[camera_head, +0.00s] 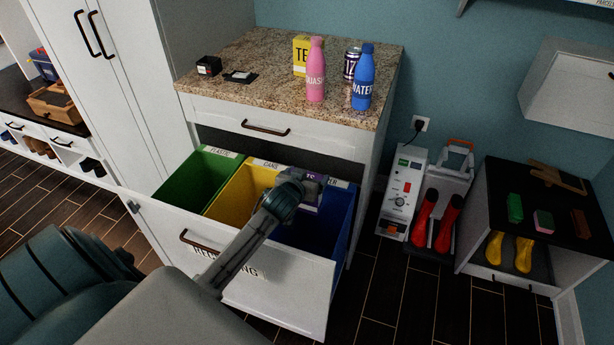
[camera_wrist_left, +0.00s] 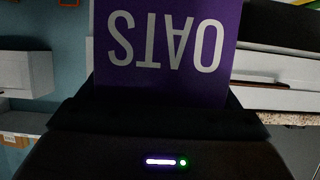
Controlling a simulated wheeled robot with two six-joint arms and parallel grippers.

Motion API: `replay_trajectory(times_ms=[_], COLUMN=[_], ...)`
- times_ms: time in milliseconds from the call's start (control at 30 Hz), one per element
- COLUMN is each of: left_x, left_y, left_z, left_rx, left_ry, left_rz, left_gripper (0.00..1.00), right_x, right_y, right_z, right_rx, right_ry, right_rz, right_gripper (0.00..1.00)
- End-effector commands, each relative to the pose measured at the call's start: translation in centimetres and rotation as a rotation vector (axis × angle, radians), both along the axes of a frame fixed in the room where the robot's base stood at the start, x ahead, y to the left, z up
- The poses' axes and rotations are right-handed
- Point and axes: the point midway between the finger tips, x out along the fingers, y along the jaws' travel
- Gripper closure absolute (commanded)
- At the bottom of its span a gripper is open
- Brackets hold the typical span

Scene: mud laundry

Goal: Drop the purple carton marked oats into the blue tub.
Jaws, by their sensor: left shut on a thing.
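The purple carton (camera_wrist_left: 166,75) fills the upper middle of the left wrist view, with OATS in white letters upside down. In the head view a small part of the carton (camera_head: 314,180) shows above the blue tub, behind my left gripper (camera_head: 300,183). My left gripper is shut on the carton. The blue tub (camera_head: 337,222) is the right one of the tubs in the pulled-out drawer; my left arm and the carton hide part of it. Whether the carton is inside the tub's rim or above it, I cannot tell. My right gripper is not in view.
A green tub (camera_head: 198,180) and a yellow tub (camera_head: 246,188) sit left of the blue tub. The granite counter (camera_head: 240,60) behind holds a yellow box, a can, and pink (camera_head: 316,70) and blue (camera_head: 362,78) bottles. A white machine (camera_head: 403,190) and red boots stand right.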

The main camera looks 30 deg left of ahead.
Motion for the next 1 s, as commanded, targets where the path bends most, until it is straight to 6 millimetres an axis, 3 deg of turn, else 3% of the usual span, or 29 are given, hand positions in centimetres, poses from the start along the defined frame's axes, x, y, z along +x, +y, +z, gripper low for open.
replay_trajectory(times_ms=[100,133,200,533,1000], left_x=[0.0,0.0,0.0,-0.8,-8.3], left_y=[0.0,0.0,0.0,-0.2,-2.0], left_z=[0.0,0.0,0.0,0.3,3.4], left_rx=[0.000,0.000,0.000,0.001,0.001], left_ry=[0.000,0.000,0.000,0.001,0.000], left_rz=[0.000,0.000,0.000,0.000,-0.002], left_gripper=[0.47,0.09,0.00,0.00,0.00], right_x=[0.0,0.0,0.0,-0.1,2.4], right_y=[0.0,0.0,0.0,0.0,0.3], right_z=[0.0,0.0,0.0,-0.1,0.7], right_rx=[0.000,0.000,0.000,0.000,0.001], right_ry=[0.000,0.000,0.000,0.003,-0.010], right_rz=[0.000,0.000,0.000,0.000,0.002], right_gripper=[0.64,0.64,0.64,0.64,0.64])
